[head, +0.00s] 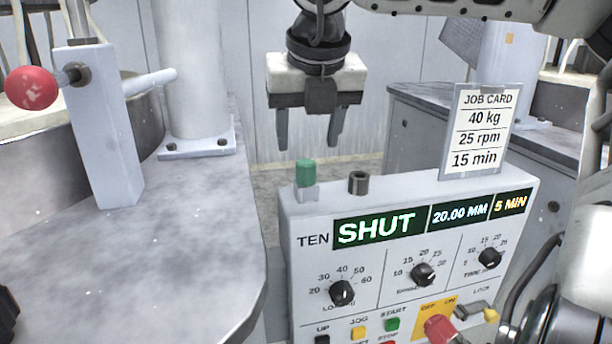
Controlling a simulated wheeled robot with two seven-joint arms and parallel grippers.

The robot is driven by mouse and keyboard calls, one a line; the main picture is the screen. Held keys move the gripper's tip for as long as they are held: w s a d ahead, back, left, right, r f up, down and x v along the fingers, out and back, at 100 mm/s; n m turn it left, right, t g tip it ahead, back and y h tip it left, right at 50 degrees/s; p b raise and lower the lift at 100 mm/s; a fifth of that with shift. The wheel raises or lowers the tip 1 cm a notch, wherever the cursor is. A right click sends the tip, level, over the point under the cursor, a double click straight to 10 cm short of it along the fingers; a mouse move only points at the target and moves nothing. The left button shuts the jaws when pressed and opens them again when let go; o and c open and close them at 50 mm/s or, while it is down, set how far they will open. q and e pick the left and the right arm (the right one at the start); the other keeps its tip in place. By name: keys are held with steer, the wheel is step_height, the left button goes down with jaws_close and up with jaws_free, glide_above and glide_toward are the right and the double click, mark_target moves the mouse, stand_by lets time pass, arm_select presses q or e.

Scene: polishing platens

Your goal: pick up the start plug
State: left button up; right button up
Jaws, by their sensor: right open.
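A green-topped plug (306,173), which looks like the start plug, stands upright in a small grey holder on the top left edge of the control console (300,270). A dark, hollow round socket (358,183) stands just to its right on the same edge. My right gripper (310,142) points down with its two fingers apart. In the picture it shows just above the plug, and nothing is between its fingers. I cannot tell the exact depth between the gripper and the plug. My left gripper is not in view.
The console's display reads SHUT (375,230), with knobs and buttons below. A job card (479,130) stands upright at its back right. A grey polishing table (160,240) with a red ball-ended lever (31,88) fills the left. A grey cabinet (425,125) stands behind.

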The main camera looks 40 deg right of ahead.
mark_target(306, 162)
steer(key=shift+x, duration=2.7)
steer(key=c, duration=1.1)
